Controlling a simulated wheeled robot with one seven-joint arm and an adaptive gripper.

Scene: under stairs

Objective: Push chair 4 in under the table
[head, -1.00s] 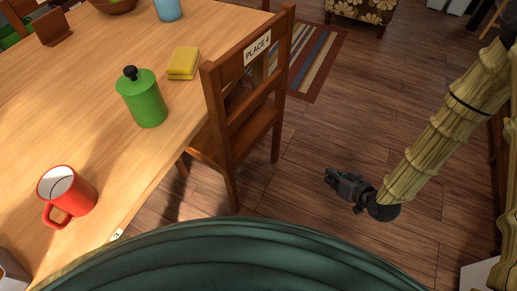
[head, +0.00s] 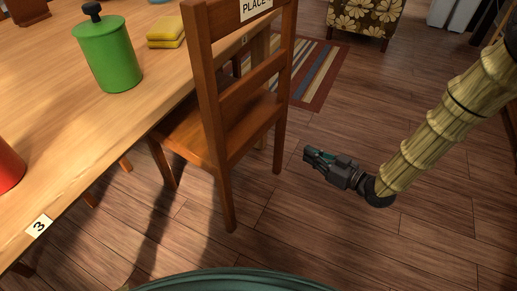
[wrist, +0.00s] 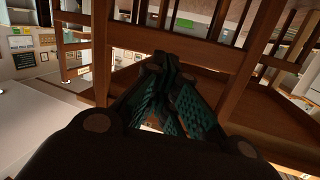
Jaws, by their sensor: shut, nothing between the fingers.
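Chair 4 is a brown wooden chair (head: 222,110) with a white "PLACE" label on its top rail. It stands upright at the side of the wooden table (head: 95,130), its seat partly out from the table edge. My gripper (head: 308,158) is to the right of the chair, shut and empty, with a visible gap of floor between it and the chair's legs. In the wrist view my gripper's fingers (wrist: 170,68) are together, pointing at wooden bars of a chair (wrist: 235,55); whether they touch cannot be told.
On the table are a green canister (head: 108,52), a yellow sponge (head: 167,32) and a red mug (head: 8,168), cut off at left. A striped rug (head: 318,70) and a flowered armchair (head: 365,18) lie beyond.

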